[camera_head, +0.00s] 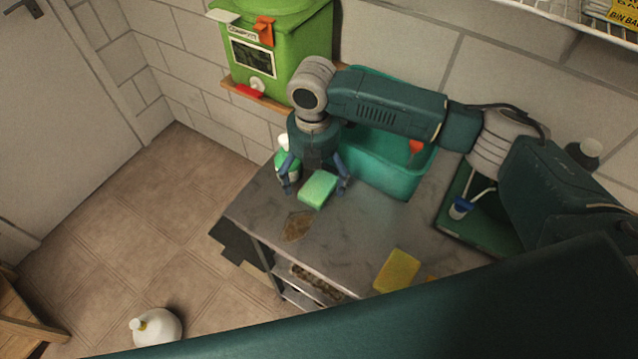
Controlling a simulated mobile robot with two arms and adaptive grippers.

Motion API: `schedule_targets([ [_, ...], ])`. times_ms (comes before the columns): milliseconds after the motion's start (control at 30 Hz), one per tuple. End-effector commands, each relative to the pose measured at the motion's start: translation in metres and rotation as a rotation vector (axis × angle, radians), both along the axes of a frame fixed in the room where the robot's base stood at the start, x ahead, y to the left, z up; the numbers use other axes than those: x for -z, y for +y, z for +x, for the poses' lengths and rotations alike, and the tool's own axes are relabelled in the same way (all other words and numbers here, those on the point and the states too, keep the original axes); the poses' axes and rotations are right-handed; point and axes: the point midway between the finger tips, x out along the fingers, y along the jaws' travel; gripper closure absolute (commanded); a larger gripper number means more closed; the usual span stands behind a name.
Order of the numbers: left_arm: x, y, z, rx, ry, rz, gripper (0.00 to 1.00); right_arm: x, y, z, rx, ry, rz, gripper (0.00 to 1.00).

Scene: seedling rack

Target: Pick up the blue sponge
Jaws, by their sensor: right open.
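No sponge that looks blue shows. A light green sponge (318,190) lies on the grey marbled counter (345,238) near its left end. My right gripper (316,186) points down over it, with its blue fingers spread apart, one on each side of the sponge in the picture. I cannot tell whether the fingers touch it. A yellow sponge (397,270) lies farther along the counter, near its front edge. My left gripper is not in view.
A teal basin (385,175) stands behind the gripper, and a green-labelled bottle (283,163) stands close to its left finger. A green tray (478,232) with a blue-and-white item (461,207) is on the right. A brown patch (298,226) lies in front of the green sponge.

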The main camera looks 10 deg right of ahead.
Motion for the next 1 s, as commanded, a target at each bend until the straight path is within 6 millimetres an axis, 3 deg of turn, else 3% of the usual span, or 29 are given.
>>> schedule_targets([
  [133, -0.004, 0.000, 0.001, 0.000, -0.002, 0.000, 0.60, 0.013, 0.001, 0.000, -0.001, -0.001, 0.001, 0.06],
  [367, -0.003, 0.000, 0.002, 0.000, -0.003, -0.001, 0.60, 0.015, 0.001, 0.000, -0.002, -0.001, 0.001, 0.06],
  [533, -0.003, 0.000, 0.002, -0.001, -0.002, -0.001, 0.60, 0.015, 0.001, 0.000, -0.002, -0.001, 0.001, 0.38],
  [1000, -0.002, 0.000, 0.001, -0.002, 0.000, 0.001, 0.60, 0.013, 0.001, 0.000, -0.002, -0.003, 0.001, 0.42],
])
